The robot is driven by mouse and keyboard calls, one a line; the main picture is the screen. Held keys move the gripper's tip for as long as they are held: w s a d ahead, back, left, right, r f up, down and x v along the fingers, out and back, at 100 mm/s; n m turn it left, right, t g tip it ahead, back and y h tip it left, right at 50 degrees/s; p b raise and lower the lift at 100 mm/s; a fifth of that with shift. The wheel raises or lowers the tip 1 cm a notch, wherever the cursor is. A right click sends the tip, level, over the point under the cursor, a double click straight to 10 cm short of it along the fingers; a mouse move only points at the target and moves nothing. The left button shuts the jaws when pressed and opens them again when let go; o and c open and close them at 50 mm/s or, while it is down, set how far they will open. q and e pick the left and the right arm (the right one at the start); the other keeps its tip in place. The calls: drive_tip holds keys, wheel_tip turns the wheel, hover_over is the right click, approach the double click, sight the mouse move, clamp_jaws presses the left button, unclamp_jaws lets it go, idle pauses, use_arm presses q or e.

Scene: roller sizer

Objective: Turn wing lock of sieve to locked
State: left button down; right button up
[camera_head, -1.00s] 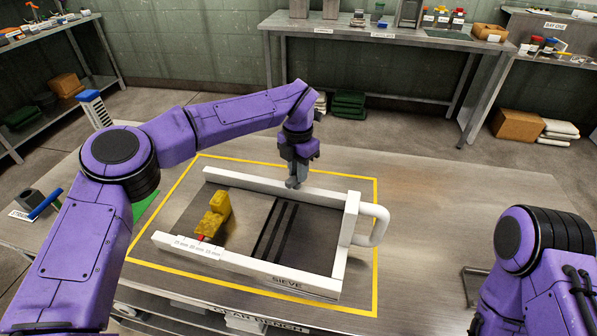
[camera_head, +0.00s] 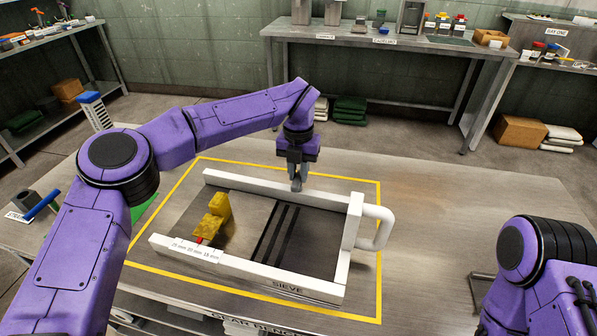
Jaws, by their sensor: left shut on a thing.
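The sieve (camera_head: 354,222) is a white frame with a dark slotted bed and a white handle on its right end. It lies on the bench inside a yellow outline. My left gripper (camera_head: 296,186) points down at the far rail of the sieve, right of its middle. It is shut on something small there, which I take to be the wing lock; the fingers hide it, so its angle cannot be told. A yellow block-like piece (camera_head: 214,217) sits at the left of the sieve bed, with a small red part (camera_head: 198,240) near the front rail's size labels.
A blue-topped item (camera_head: 90,98) and a blue-handled tool (camera_head: 42,205) stand at the bench's left. The bench right of the sieve is mostly clear.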

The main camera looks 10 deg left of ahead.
sight(298, 175)
use_arm(q)
drive_tip(key=c, duration=1)
unclamp_jaws()
wheel_tip(298, 175, up, 11)
drive_tip(key=shift+f, duration=0.2)
